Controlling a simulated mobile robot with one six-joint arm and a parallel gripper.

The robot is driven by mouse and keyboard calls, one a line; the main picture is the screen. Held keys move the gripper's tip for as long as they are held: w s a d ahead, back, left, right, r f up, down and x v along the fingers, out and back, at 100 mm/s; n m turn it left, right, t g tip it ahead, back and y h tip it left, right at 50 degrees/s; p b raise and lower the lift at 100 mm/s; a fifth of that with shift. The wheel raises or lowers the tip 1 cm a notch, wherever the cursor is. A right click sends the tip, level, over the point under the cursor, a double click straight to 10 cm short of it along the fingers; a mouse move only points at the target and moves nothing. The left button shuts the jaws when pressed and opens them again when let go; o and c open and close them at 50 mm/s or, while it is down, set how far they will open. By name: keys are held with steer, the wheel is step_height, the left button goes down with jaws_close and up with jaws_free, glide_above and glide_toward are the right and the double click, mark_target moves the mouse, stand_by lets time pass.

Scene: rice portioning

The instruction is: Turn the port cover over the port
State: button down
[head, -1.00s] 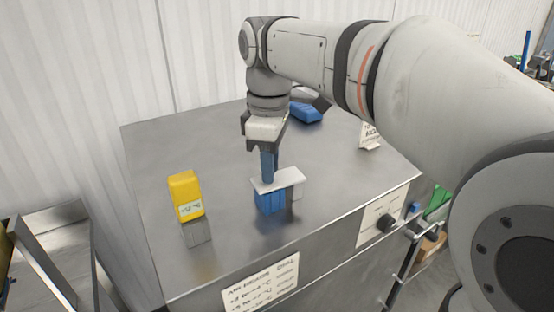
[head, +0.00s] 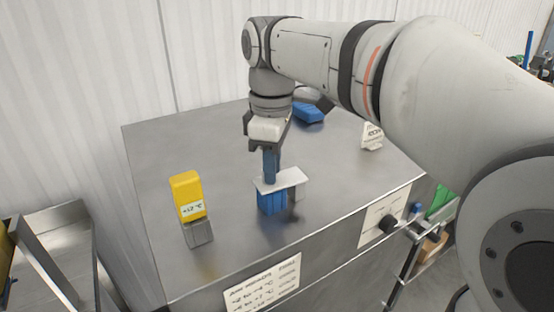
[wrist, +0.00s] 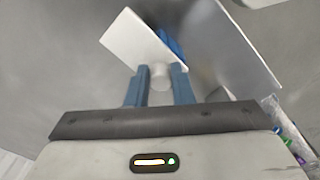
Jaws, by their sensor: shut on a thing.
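The port cover, a flat white plate (head: 292,178), lies level over a ribbed blue block (head: 272,203) on the steel bench. It also shows in the wrist view as a tilted white rectangle (wrist: 138,39), with a bit of the blue block (wrist: 170,43) past its edge. My gripper (head: 270,180) points straight down at the cover. In the wrist view its two blue fingers (wrist: 160,78) stand either side of a short pale round knob (wrist: 158,70), and are shut on it. The port itself is not visible under the plate.
A yellow box with a temperature label (head: 188,195) stands on a grey block (head: 199,233) at the left. A blue object (head: 308,113) and a small white sign (head: 372,136) are farther back. The bench (head: 225,265) is clear around the cover.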

steer(key=shift+a+f, duration=0.1)
steer(key=shift+a, duration=0.05)
steer(key=c, duration=1.7)
jaws_free()
steer(key=o, duration=0.3)
steer(key=shift+s+a, duration=0.15)
steer(key=shift+a, duration=0.1)
steer(key=shift+o, duration=0.7)
steer(key=shift+d, duration=0.15)
steer(key=shift+r, duration=0.45)
step_height(320, 180, up, 7)
steer(key=shift+c, duration=0.3)
